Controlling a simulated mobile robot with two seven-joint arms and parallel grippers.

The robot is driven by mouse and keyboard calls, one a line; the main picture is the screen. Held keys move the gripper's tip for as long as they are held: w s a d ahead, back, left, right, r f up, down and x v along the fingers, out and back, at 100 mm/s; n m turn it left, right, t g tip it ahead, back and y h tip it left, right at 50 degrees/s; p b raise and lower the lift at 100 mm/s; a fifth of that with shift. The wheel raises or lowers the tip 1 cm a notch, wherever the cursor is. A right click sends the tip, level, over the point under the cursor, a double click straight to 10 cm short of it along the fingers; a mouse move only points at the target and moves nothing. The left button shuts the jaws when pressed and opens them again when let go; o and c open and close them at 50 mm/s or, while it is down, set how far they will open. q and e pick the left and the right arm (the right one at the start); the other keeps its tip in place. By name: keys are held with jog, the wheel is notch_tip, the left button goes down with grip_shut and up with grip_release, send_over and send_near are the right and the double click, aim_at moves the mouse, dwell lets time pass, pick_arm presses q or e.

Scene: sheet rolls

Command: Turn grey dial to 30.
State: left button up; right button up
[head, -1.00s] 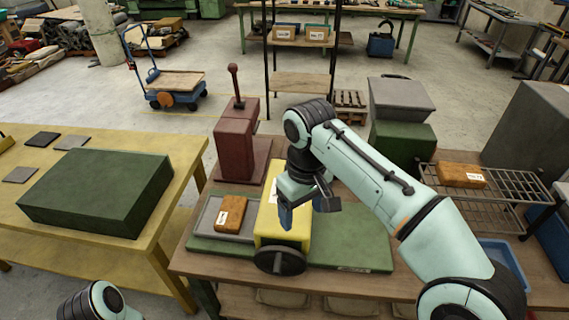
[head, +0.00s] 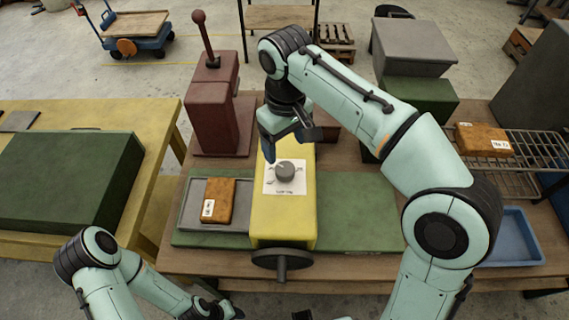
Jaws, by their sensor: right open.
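The grey dial (head: 285,172) sits on a white label plate (head: 286,187) on top of the yellow machine (head: 283,225). The plate's markings are too small to read, and I cannot tell the dial's setting. My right gripper (head: 288,146) is open above and just behind the dial in the head view, apart from it as far as I can see. Its fingers cover part of the machine's top. My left gripper (head: 214,308) is low at the bottom edge, partly cut off; its jaws are not clear.
A black handwheel (head: 281,261) is on the machine's front. An orange block (head: 218,201) lies in a grey tray (head: 189,217) to the left. A dark red press (head: 212,115) with a lever stands behind. A blue tray (head: 513,236) is at right.

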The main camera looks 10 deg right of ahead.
aim_at(285, 168)
pick_arm(q)
jog(key=f+b, duration=0.1)
jog(key=s+f, duration=0.1)
jog(key=shift+s+f+b, duration=0.1)
jog(key=shift+f+b, duration=0.2)
jog(key=shift+b, duration=0.05)
pick_arm(e)
notch_tip(285, 168, down, 8)
jog(key=shift+w+f, duration=0.15)
jog(key=shift+f, duration=0.05)
jog(key=c, duration=1.1)
